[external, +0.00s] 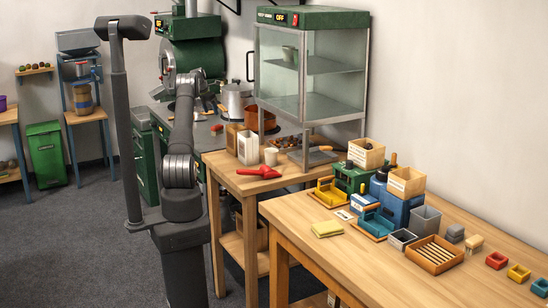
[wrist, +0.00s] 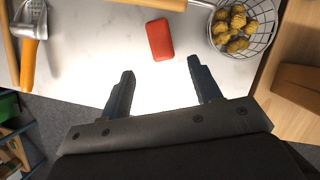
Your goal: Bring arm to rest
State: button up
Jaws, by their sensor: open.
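My gripper (wrist: 160,70) shows in the wrist view with its two dark fingers spread apart and nothing between them. It is above a pale marbled counter (wrist: 90,60), and a red block (wrist: 160,40) lies just beyond the fingertips, not held. In the external view my arm (external: 180,150) rises from its base and reaches away toward the far worktop beside the green machine. My gripper's fingers are hard to make out there.
A wire basket (wrist: 243,25) of brownish-yellow lumps is at the wrist view's upper right. An orange-handled tool (wrist: 28,62) lies at left. A glass cabinet (external: 310,75) stands right of my arm. A nearer wooden table (external: 330,265) holds boxes and trays.

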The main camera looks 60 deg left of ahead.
aim_at(217, 126)
jog(key=shift+s+r, duration=0.1)
jog(key=shift+r, duration=0.15)
jog(key=x, duration=1.2)
jog(key=shift+d, duration=0.1)
jog(key=shift+r, duration=1.55)
